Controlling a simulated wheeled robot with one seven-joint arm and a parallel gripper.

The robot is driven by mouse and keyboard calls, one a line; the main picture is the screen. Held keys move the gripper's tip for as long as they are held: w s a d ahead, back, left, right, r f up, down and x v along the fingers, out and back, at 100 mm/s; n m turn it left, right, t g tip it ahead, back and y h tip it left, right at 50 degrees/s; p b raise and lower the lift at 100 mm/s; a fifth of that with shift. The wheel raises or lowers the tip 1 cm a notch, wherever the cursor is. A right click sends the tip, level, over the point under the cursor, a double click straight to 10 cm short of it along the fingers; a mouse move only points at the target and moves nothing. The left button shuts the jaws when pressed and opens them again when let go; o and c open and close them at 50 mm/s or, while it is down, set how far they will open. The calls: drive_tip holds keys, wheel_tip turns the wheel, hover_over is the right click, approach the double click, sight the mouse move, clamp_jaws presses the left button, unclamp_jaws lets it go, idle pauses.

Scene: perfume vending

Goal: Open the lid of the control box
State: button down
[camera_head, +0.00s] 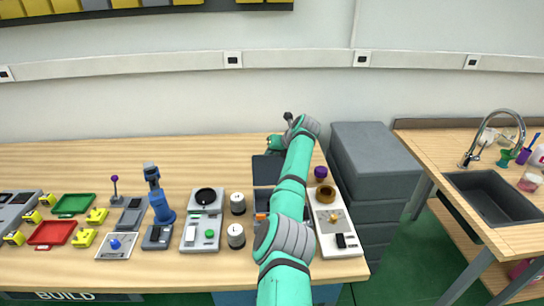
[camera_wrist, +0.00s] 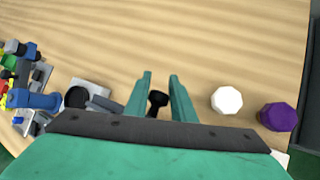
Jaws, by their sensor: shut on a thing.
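The control box (camera_head: 262,201) is a dark grey box near the front of the bench, partly hidden behind my arm. A dark grey panel that looks like its lid (camera_head: 267,169) rises at its back and seems raised. A bit of orange shows at the box's front. My gripper (camera_head: 272,146) is at the panel's top edge, small in the head view. In the wrist view, my gripper's two green fingers (camera_wrist: 160,92) stand on either side of a black knob (camera_wrist: 157,101), which looks like the lid's handle. The lid's full outline is hidden there.
A white panel (camera_head: 340,222) with a brown ring and purple cap stands right of the box. White-topped jars (camera_head: 236,236) and a grey scale (camera_head: 200,235) stand to its left. Grey stacked boxes (camera_head: 375,160) are beyond the bench's right end. The bench behind is clear.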

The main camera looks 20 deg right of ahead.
drive_tip(key=shift+s+d+f, duration=0.15)
drive_tip(key=shift+s+f, duration=0.05)
drive_tip(key=shift+f, duration=0.2)
drive_tip(key=shift+s+d+f, duration=0.1)
drive_tip(key=shift+s+f, duration=0.05)
drive_tip(key=shift+f, duration=0.25)
drive_tip(key=c, duration=1.5)
unclamp_jaws()
drive_tip(key=shift+a, duration=0.15)
drive_tip(key=shift+r, duration=0.15)
drive_tip(key=v, duration=1.1)
drive_tip(key=shift+w+r, duration=0.25)
drive_tip(key=shift+w, duration=0.05)
